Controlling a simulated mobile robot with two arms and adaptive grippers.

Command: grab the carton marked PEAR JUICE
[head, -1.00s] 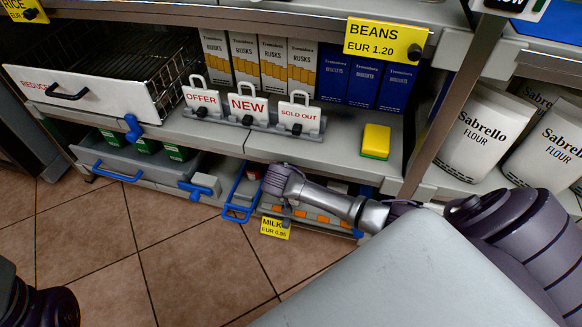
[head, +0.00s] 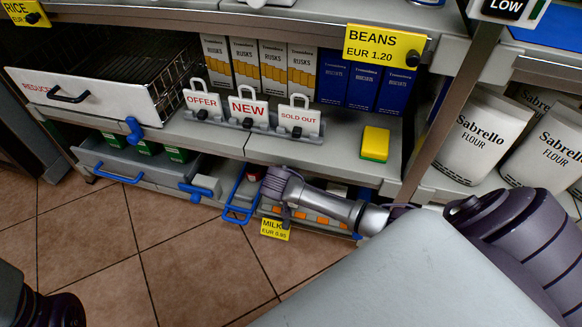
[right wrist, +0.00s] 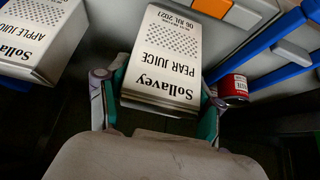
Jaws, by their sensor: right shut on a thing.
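The carton marked PEAR JUICE (right wrist: 168,55) is white with black print and a dotted panel, and reads upside down in the right wrist view. My right gripper (right wrist: 158,100) has its teal-padded fingers against both sides of this carton and is shut on it. A similar carton marked APPLE JUICE (right wrist: 38,38) stands to the left, apart from the gripper. In the head view my right arm reaches to the lower shelf, and the fingers and the pear juice carton are hidden there. My left gripper is not in view; only part of that arm shows at lower left.
A red can (right wrist: 233,88) stands close to the right finger. Blue bars (right wrist: 285,68) lie beyond it. Above my right arm is the shelf with a yellow sponge (head: 375,143) and sign holders (head: 248,106). The tiled floor (head: 180,250) is clear.

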